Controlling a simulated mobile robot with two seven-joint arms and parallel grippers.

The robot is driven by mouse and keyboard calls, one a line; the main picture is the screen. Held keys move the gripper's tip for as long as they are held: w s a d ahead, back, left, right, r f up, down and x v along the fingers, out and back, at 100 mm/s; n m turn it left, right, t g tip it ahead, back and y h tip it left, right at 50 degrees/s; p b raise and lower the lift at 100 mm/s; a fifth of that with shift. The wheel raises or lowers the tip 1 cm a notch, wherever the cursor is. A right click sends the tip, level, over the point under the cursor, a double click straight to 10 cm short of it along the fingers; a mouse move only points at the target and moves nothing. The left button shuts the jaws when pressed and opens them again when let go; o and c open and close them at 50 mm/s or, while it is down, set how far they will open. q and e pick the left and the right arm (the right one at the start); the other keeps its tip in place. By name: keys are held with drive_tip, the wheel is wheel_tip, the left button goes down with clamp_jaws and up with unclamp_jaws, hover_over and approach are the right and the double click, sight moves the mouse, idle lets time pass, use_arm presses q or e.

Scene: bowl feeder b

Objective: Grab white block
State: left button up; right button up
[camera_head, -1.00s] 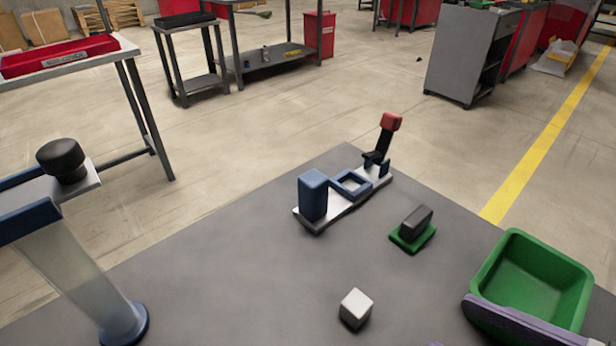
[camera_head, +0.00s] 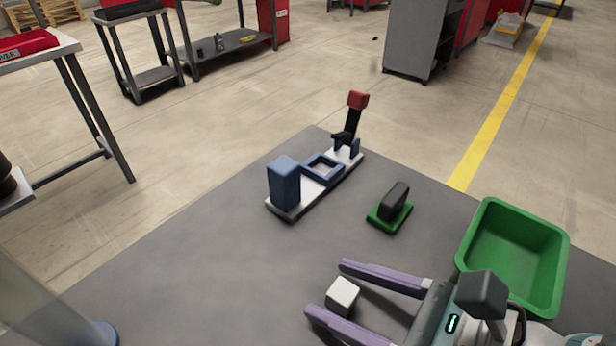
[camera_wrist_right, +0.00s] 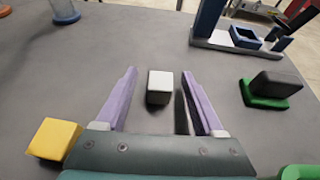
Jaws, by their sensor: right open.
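The white block (camera_head: 342,293) sits on the grey table in the lower middle of the head view. My right gripper (camera_head: 325,287) is open, with its purple fingers on either side of the block and gaps between them and it. In the right wrist view, the block (camera_wrist_right: 160,87) lies between the two fingertips (camera_wrist_right: 160,73), near their tips. My left gripper is not in view.
A green bin (camera_head: 512,255) stands at the right. A black block on a green base (camera_head: 390,210) and a blue fixture with a red-topped lever (camera_head: 322,170) stand farther back. A yellow block (camera_wrist_right: 55,138) lies left of the gripper in the wrist view.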

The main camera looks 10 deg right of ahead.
drive_tip(key=shift+c, duration=0.2)
clamp_jaws()
idle(0.4)
